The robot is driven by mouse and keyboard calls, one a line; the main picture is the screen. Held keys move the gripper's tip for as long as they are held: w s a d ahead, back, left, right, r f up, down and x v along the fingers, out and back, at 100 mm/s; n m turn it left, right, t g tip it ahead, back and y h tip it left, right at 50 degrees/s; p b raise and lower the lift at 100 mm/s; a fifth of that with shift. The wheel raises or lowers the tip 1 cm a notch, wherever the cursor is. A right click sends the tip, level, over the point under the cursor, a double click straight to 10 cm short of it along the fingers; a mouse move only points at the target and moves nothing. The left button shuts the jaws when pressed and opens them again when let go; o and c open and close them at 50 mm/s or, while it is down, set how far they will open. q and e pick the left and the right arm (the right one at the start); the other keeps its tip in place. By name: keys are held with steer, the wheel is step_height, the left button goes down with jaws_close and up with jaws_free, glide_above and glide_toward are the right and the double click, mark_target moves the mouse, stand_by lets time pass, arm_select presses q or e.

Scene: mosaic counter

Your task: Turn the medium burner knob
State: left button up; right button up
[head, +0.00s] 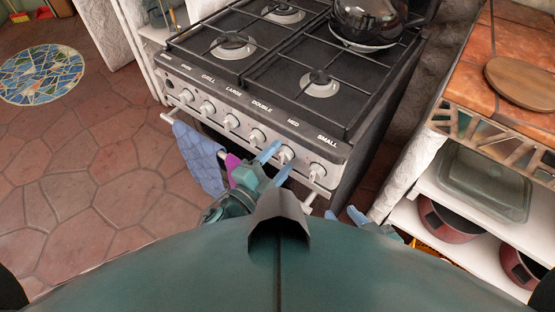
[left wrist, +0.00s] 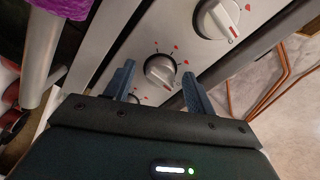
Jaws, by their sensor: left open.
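The medium burner knob (head: 286,154) is a pale round knob on the stove's front panel, below the MED label. My left gripper (head: 276,162) is open in front of it, its blue fingers pointing at the knob. In the left wrist view, a white knob with a grey grip bar (left wrist: 160,70) sits between the two spread fingers (left wrist: 158,86); I cannot see the fingers touching it. My right gripper (head: 344,215) is low at the right, its blue fingertips apart and empty, its body partly hidden.
The small burner knob (head: 317,170) is close on the right, and the double knob (head: 257,136) on the left. The oven handle (head: 308,197) runs below, with a blue towel (head: 199,158) hanging from it. A kettle (head: 368,20) stands on the hob. Shelves with pots (head: 455,220) are at the right.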

arm_select(q)
steer(key=v, duration=1.3)
steer(key=shift+s, duration=0.1)
